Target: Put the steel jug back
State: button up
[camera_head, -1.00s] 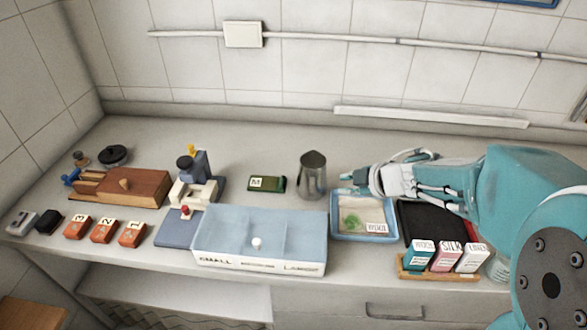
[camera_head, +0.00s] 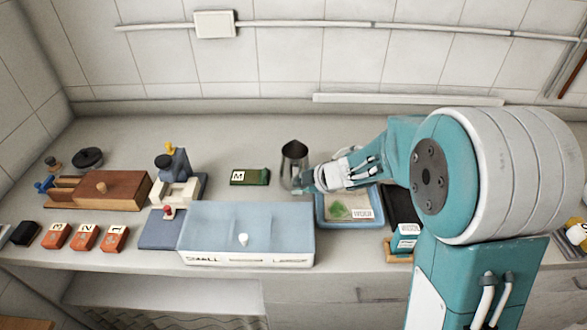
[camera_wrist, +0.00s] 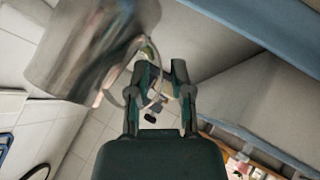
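The steel jug (camera_head: 294,157) stands upright on the counter behind the blue divided box. In the wrist view the jug (camera_wrist: 88,48) fills the upper left, with its thin handle loop (camera_wrist: 128,93) toward my fingers. My gripper (camera_head: 303,180) is low at the jug's right side, partly covering its lower part. In the wrist view my gripper (camera_wrist: 158,68) has its two fingers apart, with the handle's edge at or between them. I cannot tell whether a finger touches the handle.
The blue divided box (camera_head: 245,257) stands in front of the jug. A blue tray (camera_head: 372,217) with a green item lies to the right, under my arm. A green labelled box (camera_head: 250,177) lies left of the jug. The counter behind is clear.

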jog(key=shift+x, duration=0.8)
jog(key=shift+w, duration=0.1)
grip_shut()
jog(key=shift+r, duration=1.2)
jog(key=s+d+r, duration=0.1)
jog(key=s+r, duration=0.2)
jog(key=s+d+r, duration=0.1)
jog(key=s+r, duration=0.2)
jog(key=s, duration=0.1)
jog(key=s+d+r, duration=0.1)
jog(key=s+r, duration=0.2)
jog(key=shift+s+d+r, duration=0.15)
jog(key=shift+s+r, duration=0.05)
jog(key=shift+s+d+r, duration=0.15)
jog(key=shift+s+r, duration=0.05)
jog(key=shift+s, duration=0.3)
jog(key=shift+s+d+r, duration=0.15)
jog(key=shift+s+r, duration=0.05)
jog(key=shift+s, duration=0.3)
jog(key=shift+s+d+r, duration=0.15)
jog(key=shift+s+r, duration=0.05)
jog(key=shift+s, duration=0.3)
